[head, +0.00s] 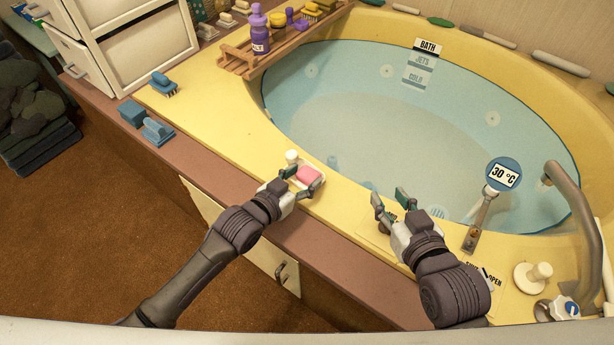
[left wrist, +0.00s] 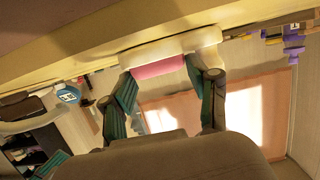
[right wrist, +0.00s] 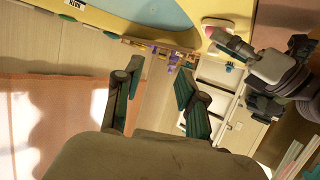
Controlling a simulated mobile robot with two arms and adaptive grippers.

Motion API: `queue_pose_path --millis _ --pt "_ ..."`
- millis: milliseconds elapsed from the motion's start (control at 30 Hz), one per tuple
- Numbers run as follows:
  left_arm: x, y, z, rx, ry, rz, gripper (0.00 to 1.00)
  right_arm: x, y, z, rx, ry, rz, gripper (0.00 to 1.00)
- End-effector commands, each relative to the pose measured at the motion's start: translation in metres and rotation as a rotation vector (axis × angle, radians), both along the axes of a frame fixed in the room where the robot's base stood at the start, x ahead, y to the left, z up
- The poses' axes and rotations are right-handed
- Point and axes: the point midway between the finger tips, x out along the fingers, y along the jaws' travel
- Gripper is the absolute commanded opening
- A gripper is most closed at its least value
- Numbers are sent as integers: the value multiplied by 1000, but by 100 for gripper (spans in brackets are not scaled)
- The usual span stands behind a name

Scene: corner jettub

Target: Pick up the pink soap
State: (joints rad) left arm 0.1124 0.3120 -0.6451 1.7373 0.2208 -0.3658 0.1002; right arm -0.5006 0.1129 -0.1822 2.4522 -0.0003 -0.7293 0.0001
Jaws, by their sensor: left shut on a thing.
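The pink soap (head: 309,174) sits at a white soap dish (head: 318,184) on the yellow tub rim, near its front edge. My left gripper (head: 303,177) is at the soap, with one finger on either side, and is shut on it. The left wrist view also shows the pink soap (left wrist: 158,68) between the fingertips, against the white dish (left wrist: 200,40). I cannot tell whether the soap is clear of the dish. My right gripper (head: 390,196) is open and empty above the rim, right of the soap.
The water-filled tub (head: 400,130) lies behind. A thermometer (head: 503,174) and a curved tap (head: 575,210) stand at the right. A wooden rack (head: 275,45) with a purple bottle (head: 259,30) is at the back left. Blue brushes (head: 163,84) lie at the left.

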Motion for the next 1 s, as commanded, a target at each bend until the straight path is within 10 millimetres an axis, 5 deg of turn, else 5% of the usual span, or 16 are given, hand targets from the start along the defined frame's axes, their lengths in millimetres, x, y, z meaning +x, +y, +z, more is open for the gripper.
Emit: queue_pose_path --millis 100,467,1000 --pt "0 0 0 0 0 0 8 0 0 0 0 1 0 40" --pt "0 0 4 0 0 0 8 -1 0 -1 -3 16 0 40" --pt "-2 -7 47 -5 1 -2 8 -63 -27 -61 -109 474 -34 40"
